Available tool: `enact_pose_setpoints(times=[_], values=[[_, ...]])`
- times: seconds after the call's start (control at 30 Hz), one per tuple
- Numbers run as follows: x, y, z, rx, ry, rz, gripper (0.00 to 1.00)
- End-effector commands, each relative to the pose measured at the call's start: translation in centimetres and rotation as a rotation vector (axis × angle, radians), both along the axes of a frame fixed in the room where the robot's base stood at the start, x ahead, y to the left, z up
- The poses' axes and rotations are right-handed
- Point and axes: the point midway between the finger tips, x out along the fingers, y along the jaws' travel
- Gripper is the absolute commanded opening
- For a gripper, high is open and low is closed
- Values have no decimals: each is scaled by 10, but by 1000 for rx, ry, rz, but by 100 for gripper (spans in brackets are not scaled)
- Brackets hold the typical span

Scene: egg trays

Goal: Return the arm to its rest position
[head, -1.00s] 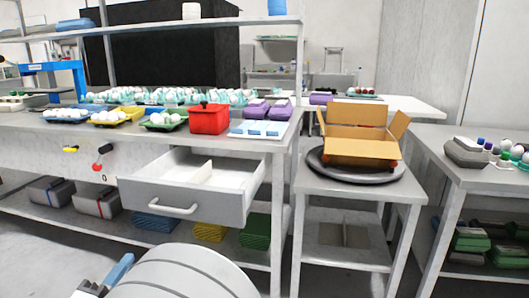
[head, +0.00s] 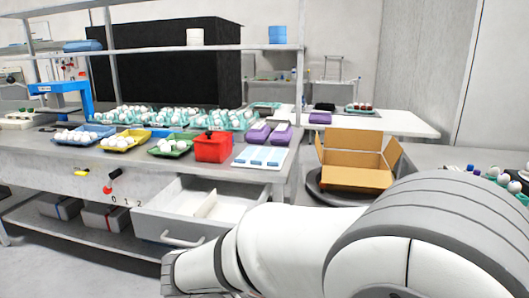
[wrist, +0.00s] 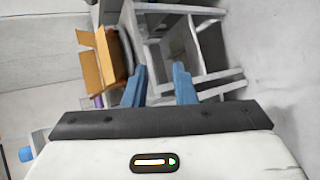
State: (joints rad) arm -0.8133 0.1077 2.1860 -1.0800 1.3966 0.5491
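My arm (head: 290,245) reaches across the lower right of the head view, in front of the open drawer and the right-hand tables. My gripper is outside the head view. In the wrist view my gripper (wrist: 160,85) shows two blue fingers standing apart, with nothing between them but the grey table frame farther off. The fingers are clear of the cardboard box (wrist: 108,58), which lies to their left in that view.
The drawer (head: 195,205) stands open and looks empty apart from a divider. The open cardboard box (head: 355,175) sits on a round dark plate. Egg trays (head: 121,147) and a red box (head: 212,147) stand on the bench. The floor at lower left is clear.

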Motion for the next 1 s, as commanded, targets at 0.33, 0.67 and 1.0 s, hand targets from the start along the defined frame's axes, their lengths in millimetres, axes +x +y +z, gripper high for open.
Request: enact_pose_setpoints(times=[0.33,0.67,1.0], values=[[-81,-117,92,561,234,-396,24],[-122,-132,164,1059,109,-563,24],[-124,-130,173,1158,49,-581,24]])
